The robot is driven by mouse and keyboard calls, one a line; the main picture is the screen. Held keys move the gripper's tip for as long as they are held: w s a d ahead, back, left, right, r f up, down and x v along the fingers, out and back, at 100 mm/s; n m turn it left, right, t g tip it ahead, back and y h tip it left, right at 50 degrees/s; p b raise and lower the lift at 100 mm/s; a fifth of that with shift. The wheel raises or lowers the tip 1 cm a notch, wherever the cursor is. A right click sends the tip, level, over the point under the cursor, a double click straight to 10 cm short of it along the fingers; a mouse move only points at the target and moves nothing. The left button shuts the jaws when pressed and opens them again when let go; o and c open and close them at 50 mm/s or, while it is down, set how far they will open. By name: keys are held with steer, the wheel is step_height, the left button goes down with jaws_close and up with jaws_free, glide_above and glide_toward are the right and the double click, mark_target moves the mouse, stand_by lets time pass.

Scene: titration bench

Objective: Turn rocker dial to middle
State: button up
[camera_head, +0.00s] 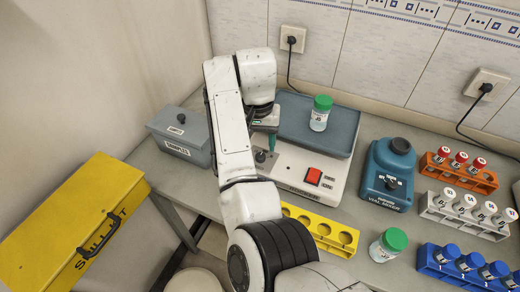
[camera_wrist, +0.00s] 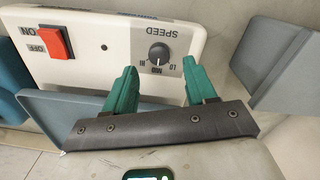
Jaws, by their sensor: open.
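The rocker (camera_head: 290,172) is a white unit with a blue-grey tray (camera_head: 290,123) on top and a red switch (camera_head: 313,175) on its front. I cannot tell clearly which mark the dial's pointer is on. In the head view the dial (camera_head: 260,156) is partly hidden near my arm. My gripper (camera_wrist: 160,68) is open and empty, its two green fingers apart, with the dial seen between and beyond their tips. In the head view my gripper (camera_head: 271,143) is mostly hidden by my arm.
A green-capped jar (camera_head: 320,114) stands on the rocker tray. A grey samples box (camera_head: 180,135) is at left, a blue vial mixer (camera_head: 388,178) at right. A yellow rack (camera_head: 322,230), another green-capped jar (camera_head: 388,245) and several vial racks (camera_head: 460,172) occupy the bench front and right.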

step_height(320, 180, up, 7)
steer(key=shift+f, duration=0.15)
stand_by(0.4)
